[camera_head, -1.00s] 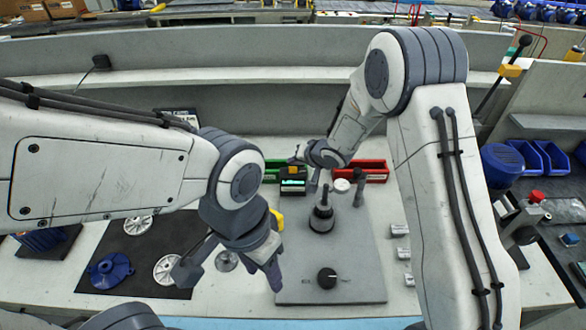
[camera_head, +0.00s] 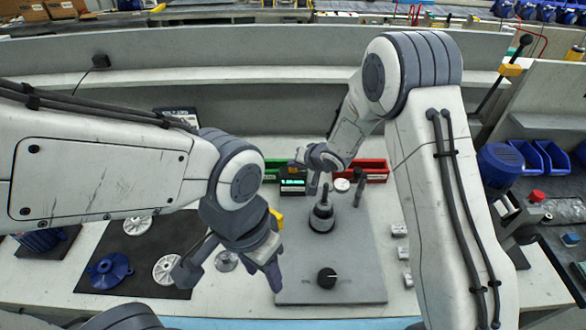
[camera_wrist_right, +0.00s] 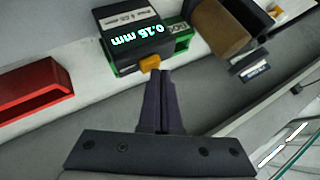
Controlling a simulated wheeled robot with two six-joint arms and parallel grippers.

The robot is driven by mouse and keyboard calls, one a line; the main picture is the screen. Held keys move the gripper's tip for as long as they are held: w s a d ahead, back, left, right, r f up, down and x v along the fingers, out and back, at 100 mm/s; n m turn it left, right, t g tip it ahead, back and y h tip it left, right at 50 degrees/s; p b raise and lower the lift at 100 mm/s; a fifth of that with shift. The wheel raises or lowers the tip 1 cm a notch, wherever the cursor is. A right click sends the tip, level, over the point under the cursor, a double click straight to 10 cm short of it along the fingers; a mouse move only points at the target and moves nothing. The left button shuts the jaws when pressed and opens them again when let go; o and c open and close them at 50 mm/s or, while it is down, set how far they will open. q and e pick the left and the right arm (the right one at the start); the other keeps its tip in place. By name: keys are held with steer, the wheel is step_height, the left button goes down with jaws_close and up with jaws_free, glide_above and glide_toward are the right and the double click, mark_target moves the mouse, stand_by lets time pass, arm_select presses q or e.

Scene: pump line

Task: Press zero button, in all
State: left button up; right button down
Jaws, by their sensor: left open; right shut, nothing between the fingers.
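The black gauge box (camera_head: 292,186) stands at the back of the bench in the head view, its screen lit. In the right wrist view the same box (camera_wrist_right: 130,45) reads 0.15 mm. An orange button (camera_wrist_right: 150,63) sticks out from its lower edge. My right gripper (camera_wrist_right: 159,74) is shut and empty, its fingertips right by the button. I cannot tell whether they touch it. My left gripper (camera_head: 229,275) is open and empty, over the front of the bench, well away from the box.
A red bin (camera_head: 372,166) and a green bin (camera_head: 272,164) stand beside and behind the box. A grey plate (camera_head: 350,255) with a dark spindle (camera_head: 322,215) and a black knob (camera_head: 327,278) lies in front. A black mat (camera_head: 140,245) with parts is left.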

mark_target(295, 174)
steer(key=shift+f, duration=0.25)
stand_by(0.5)
steer(key=shift+r+p, duration=0.85)
steer(key=shift+p, duration=0.1)
step_height(295, 174, up, 5)
steer(key=p, duration=0.5)
steer(key=shift+r, duration=0.1)
stand_by(0.4)
